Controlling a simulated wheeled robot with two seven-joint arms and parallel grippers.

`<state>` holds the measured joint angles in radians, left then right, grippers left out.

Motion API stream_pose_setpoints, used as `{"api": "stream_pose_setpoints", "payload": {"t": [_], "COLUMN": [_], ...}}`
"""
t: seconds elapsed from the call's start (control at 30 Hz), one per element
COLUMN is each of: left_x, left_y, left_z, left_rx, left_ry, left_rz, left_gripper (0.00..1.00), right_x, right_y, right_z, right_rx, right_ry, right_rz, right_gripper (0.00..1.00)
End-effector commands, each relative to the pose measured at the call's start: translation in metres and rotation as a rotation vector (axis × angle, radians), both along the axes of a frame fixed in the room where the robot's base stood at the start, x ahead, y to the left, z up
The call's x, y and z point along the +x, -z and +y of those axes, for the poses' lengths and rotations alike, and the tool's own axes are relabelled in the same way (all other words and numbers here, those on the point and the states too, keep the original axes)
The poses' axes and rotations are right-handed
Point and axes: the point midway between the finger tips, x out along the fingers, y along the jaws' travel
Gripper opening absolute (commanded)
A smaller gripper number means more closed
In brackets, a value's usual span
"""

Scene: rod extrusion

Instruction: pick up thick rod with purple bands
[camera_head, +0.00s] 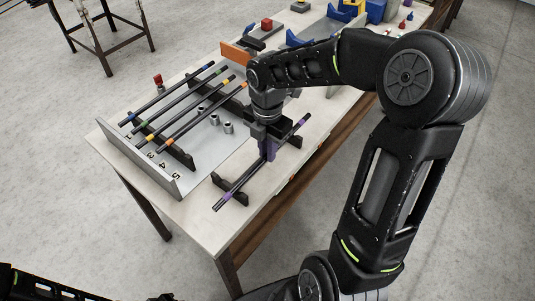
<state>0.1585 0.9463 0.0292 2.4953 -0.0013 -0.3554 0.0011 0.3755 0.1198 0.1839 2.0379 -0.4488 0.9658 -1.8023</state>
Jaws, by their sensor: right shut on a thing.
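The thick rod with purple bands (237,184) is a dark rod with a purple band near each end. It slants from the lower left to the upper right along the near right part of the table. My right gripper (268,152) points down over the middle of the rod and is shut on it. The rod lies at or just above two black supports (230,189); I cannot tell if it touches them. My left arm shows only in part at the bottom left corner, and its gripper is not seen.
Several banded rods (172,108) lie side by side on a rack in a grey tray (130,160) at left. Small metal cylinders (214,119) stand beside them. An orange block (236,53) and blue items (376,11) are farther back. The table's front right edge is close to the rod.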

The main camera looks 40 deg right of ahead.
Motion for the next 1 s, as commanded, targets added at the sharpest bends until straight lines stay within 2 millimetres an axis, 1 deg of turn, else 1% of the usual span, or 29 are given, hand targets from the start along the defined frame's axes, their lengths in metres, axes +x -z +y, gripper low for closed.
{"api": "stream_pose_setpoints", "payload": {"t": [0.03, 0.3, 0.43, 0.57, 1.0], "left_x": [0.000, 0.000, 0.000, 0.000, 0.000], "left_y": [0.000, 0.001, 0.002, 0.002, 0.002], "left_z": [0.000, 0.000, 0.000, 0.000, 0.000], "left_rx": [0.000, 0.000, 0.000, 0.000, 0.000], "left_ry": [0.000, 0.000, 0.000, 0.000, 0.000], "left_rz": [0.000, 0.000, 0.000, 0.000, 0.000], "left_gripper": [0.36, 0.36, 0.36, 0.36, 0.36], "right_x": [0.001, 0.001, 0.001, 0.000, 0.000], "right_y": [-0.009, -0.061, -0.078, -0.083, -0.083], "right_z": [0.000, 0.000, 0.000, 0.000, 0.000], "right_rx": [-0.001, 0.000, -0.001, -0.001, -0.001], "right_ry": [0.000, 0.000, 0.001, 0.000, 0.000], "right_rz": [-0.006, -0.006, -0.003, -0.001, -0.001], "right_gripper": [0.00, 0.00, 0.00, 0.00, 0.00]}}
